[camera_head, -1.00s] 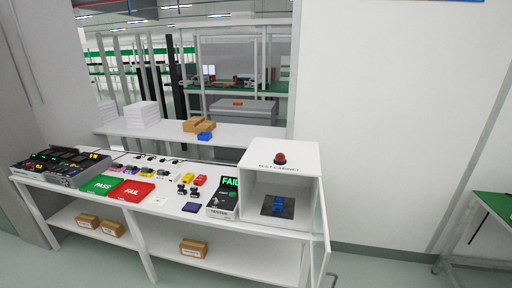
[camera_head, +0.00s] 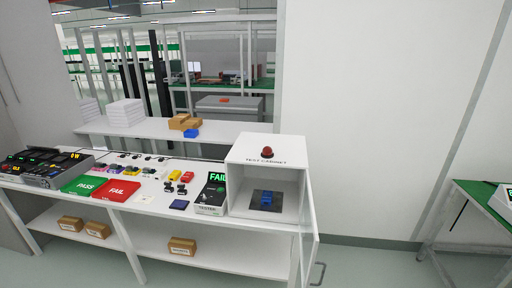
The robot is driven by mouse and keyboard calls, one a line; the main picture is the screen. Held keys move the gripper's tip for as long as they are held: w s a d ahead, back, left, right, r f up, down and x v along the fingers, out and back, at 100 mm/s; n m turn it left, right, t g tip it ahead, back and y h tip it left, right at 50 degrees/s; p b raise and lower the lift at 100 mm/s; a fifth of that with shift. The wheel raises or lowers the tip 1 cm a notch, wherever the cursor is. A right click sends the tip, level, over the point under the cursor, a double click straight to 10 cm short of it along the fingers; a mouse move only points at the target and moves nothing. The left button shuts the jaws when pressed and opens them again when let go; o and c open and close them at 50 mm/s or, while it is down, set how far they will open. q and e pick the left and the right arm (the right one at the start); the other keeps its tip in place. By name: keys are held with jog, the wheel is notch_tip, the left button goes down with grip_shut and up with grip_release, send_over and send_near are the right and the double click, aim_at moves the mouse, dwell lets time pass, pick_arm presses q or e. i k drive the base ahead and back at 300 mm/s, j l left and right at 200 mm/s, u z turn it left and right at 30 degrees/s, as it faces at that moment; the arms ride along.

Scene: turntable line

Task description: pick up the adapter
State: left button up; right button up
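A row of small parts lies on the long white table, and I cannot tell for sure which of them is the adapter. Two small black parts (camera_head: 175,188) lie near the table's middle. A yellow part (camera_head: 174,175) and a red part (camera_head: 187,176) lie just behind them. A flat dark blue piece (camera_head: 179,204) lies at the front edge. A blue block (camera_head: 266,200) sits on a dark plate inside the open white test cabinet (camera_head: 266,149). Neither of my grippers is in view.
A tester (camera_head: 211,196) showing FAIL stands left of the cabinet. The cabinet's glass door (camera_head: 309,235) swings out to the front. A green PASS tray (camera_head: 84,185) and red FAIL tray (camera_head: 117,191) lie left. A green-topped table (camera_head: 480,200) stands right, with clear floor between.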

aim_at(267, 197)
jog(key=i+l, duration=0.1)
jog(key=l, duration=0.5)
jog(key=i+l, duration=0.1)
jog(key=l, duration=0.55)
